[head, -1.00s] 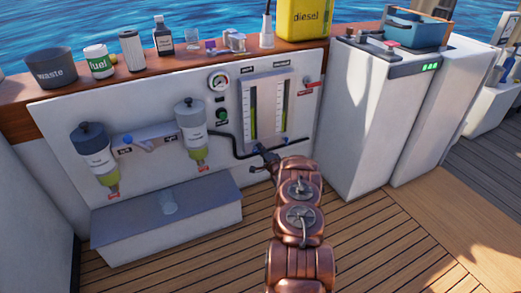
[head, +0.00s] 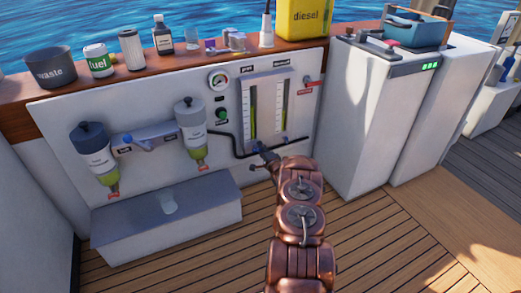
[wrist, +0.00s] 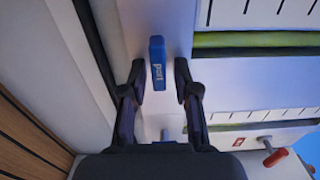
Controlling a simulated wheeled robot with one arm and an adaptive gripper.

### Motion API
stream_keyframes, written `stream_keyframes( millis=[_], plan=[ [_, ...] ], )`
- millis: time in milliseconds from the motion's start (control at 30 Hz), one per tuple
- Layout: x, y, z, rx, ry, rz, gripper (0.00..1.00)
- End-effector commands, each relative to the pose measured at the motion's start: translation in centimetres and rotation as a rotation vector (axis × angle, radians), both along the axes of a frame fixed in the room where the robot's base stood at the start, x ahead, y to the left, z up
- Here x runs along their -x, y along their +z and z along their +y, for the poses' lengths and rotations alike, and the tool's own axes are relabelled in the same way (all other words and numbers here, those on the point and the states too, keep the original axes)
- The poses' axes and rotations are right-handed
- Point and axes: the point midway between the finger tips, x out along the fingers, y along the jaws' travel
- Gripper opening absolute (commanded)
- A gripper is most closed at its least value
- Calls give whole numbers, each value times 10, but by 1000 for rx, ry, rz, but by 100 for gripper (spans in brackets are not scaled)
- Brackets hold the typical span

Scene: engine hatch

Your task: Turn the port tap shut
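The port tap has a blue handle marked "port" (wrist: 157,62). In the wrist view it stands lengthwise between the two fingertips of my gripper (wrist: 160,80), which is open. A narrow gap shows on each side of the handle, so the fingers do not appear to touch it. In the head view my gripper (head: 262,153) is at the dark pipe below the left sight tube (head: 252,112). It hides most of the port tap there. A second blue tap (head: 285,140) sits farther right on the same pipe.
A red handle (head: 308,80) is at the panel's upper right. Two filter bowls (head: 193,130) (head: 95,155) hang to the left, with a grey step box (head: 165,215) below. A white cabinet (head: 365,120) stands close on the right. Open deck lies in front.

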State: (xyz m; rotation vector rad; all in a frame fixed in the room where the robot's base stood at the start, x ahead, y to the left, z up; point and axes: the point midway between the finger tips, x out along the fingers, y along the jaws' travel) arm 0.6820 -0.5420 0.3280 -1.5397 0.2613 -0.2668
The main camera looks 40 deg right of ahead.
Motion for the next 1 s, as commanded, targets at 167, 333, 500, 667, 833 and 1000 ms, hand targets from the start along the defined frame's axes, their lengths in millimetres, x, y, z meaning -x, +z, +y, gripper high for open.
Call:
stream_keyframes(
  millis=[167,333,500,667,833,1000],
  plan=[
    [0,0,0,0,1,0,38],
    [1,0,1,0,1,1,38],
    [8,-1,2,-2,1,2,38],
    [22,-1,7,-1,-1,3,38],
    [41,-2,14,-3,1,2,38],
    [61,-1,21,-4,-1,3,38]
  ],
)
